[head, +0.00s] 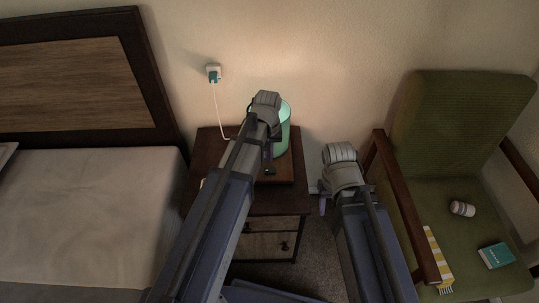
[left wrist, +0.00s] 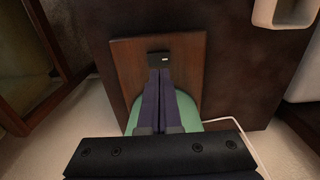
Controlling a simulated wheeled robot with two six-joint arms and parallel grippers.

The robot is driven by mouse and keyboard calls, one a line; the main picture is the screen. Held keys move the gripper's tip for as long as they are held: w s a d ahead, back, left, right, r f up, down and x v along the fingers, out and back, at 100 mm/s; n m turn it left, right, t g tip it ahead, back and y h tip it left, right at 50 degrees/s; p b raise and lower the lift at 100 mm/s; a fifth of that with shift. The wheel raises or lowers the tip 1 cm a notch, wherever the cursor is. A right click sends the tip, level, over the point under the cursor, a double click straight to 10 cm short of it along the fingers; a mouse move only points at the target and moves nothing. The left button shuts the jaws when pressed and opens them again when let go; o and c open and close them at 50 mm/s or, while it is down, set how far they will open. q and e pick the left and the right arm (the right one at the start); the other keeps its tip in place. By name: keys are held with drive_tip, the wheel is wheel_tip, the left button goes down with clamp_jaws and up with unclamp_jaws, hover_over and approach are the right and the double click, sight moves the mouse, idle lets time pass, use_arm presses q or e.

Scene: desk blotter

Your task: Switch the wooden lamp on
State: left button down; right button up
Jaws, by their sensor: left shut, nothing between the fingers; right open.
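The lamp has a flat wooden base (head: 286,172) and a green rounded body (head: 284,128), and stands on the dark nightstand (head: 207,150). In the left wrist view the base (left wrist: 190,62) carries a small black switch (left wrist: 158,58), with the green body (left wrist: 189,108) partly behind my fingers. My left gripper (left wrist: 158,72) is shut and empty, its tips at the near edge of the switch; I cannot tell whether they touch. In the head view my left arm hides part of the lamp. My right gripper (head: 324,203) is open, right of the nightstand, mostly hidden by its wrist.
A cream-coloured container (left wrist: 285,14) stands near the nightstand's edge. The bed (head: 90,215) is left. The green armchair (head: 448,120) is right, holding a can (head: 462,209), teal book (head: 496,256) and striped cloth (head: 437,262).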

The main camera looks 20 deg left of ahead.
use_arm(q)
wheel_tip(320, 180, up, 9)
drive_tip(key=p, duration=0.7)
drive_tip(key=shift+f, duration=0.2)
use_arm(e)
wheel_tip(320, 180, up, 9)
drive_tip(key=shift+f, duration=0.2)
drive_tip(key=shift+d, duration=0.1)
